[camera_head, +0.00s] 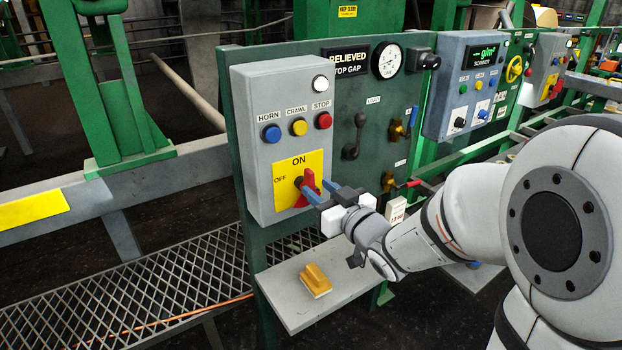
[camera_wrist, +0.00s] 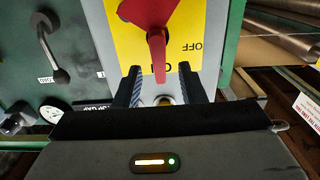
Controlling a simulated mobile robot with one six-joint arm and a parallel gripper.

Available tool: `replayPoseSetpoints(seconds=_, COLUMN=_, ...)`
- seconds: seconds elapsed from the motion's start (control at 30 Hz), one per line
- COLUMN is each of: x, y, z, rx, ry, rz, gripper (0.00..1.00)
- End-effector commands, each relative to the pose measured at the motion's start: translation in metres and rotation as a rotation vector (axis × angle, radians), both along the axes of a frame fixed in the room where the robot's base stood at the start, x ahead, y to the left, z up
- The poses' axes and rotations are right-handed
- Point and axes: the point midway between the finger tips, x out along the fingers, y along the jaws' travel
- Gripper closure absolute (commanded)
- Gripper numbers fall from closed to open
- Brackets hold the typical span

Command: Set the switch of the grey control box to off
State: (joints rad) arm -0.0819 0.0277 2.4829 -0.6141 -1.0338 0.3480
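The grey control box (camera_head: 247,110) is at the left of the panel in the head view. It has a yellow plate (camera_head: 317,161) marked ON at the top and OFF at the left. The red switch handle (camera_head: 308,178) on this plate points up toward ON. In the wrist view, which is upside down, the handle (camera_wrist: 157,50) points down toward ON. My gripper (camera_head: 322,190) is at the switch. In the wrist view its fingers (camera_wrist: 161,90) are apart, one on each side of the handle's tip, with gaps showing. The handle's mount is partly hidden.
Horn, crawl and stop buttons (camera_head: 299,127) sit above the plate. A small shelf (camera_head: 283,288) below bears a yellow-orange block (camera_head: 315,279). A black lever (camera_head: 353,138) and a blue-grey scanner box (camera_head: 448,75) are to the right.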

Motion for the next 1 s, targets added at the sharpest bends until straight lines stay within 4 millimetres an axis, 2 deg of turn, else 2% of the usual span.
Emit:
replayPoseSetpoints(seconds=0.1, x=0.017, y=0.012, z=0.000, rx=-0.001, ry=0.002, rz=0.001, gripper=0.63)
replayPoseSetpoints(seconds=0.3, x=0.035, y=0.023, z=0.001, rx=-0.001, ry=0.001, rz=-0.001, gripper=0.63)
replayPoseSetpoints(seconds=0.63, x=0.039, y=0.025, z=0.000, rx=-0.001, ry=0.000, rz=-0.004, gripper=0.63)
replayPoseSetpoints(seconds=1.0, x=0.039, y=0.025, z=0.000, rx=-0.001, ry=0.000, rz=-0.004, gripper=0.93)
